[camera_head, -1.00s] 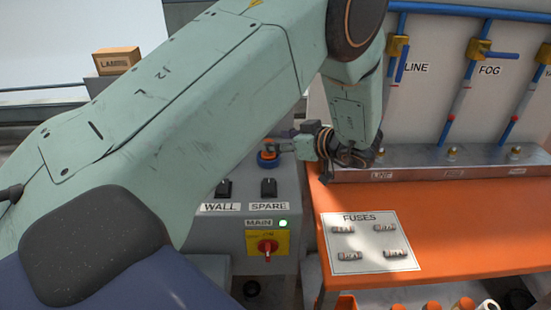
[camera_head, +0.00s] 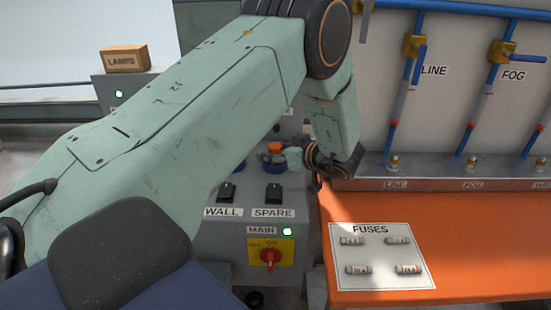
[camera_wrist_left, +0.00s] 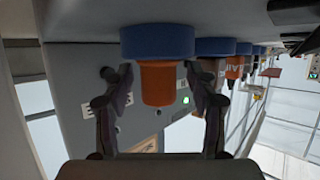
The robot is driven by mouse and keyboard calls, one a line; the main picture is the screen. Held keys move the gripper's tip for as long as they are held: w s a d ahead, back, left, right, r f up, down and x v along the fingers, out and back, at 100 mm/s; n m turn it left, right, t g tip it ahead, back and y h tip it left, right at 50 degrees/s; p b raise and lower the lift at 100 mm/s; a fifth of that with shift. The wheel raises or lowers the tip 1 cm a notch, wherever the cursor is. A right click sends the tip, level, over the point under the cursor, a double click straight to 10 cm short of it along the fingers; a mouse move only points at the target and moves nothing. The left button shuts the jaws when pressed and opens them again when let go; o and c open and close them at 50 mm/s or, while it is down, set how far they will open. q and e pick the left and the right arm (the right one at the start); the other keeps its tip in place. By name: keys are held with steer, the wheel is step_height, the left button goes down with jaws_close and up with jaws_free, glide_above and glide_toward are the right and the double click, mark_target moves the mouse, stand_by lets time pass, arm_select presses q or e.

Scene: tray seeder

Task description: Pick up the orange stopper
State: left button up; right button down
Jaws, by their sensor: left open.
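The orange stopper (camera_head: 275,148) sits in a blue collar (camera_head: 270,161) on top of the grey switch box, behind the SPARE switch. In the left wrist view, which looks upside down, the stopper (camera_wrist_left: 160,84) hangs below its blue collar (camera_wrist_left: 157,41). My left gripper (camera_head: 286,155) is at the stopper's right side in the head view. In the wrist view, my left gripper's fingers (camera_wrist_left: 160,75) are open, one on each side of the stopper, with gaps visible. The stopper is not gripped. My right gripper is not in view.
The grey box (camera_head: 226,244) carries switches and a red MAIN knob (camera_head: 270,256). The orange bench (camera_head: 450,240) with a FUSES card (camera_head: 380,275) lies right.

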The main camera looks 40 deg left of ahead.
arm_select(q)
steer(key=shift+a, duration=0.2)
steer(key=shift+s+d+r, duration=0.1)
steer(key=shift+d, duration=0.25)
steer(key=shift+c, duration=0.6)
steer(key=shift+w+a, duration=0.1)
steer(key=shift+w, duration=0.1)
steer(key=c, duration=0.3)
steer(key=shift+s+a, duration=0.1)
steer(key=shift+a, duration=0.05)
steer(key=c, duration=0.6)
jaws_close()
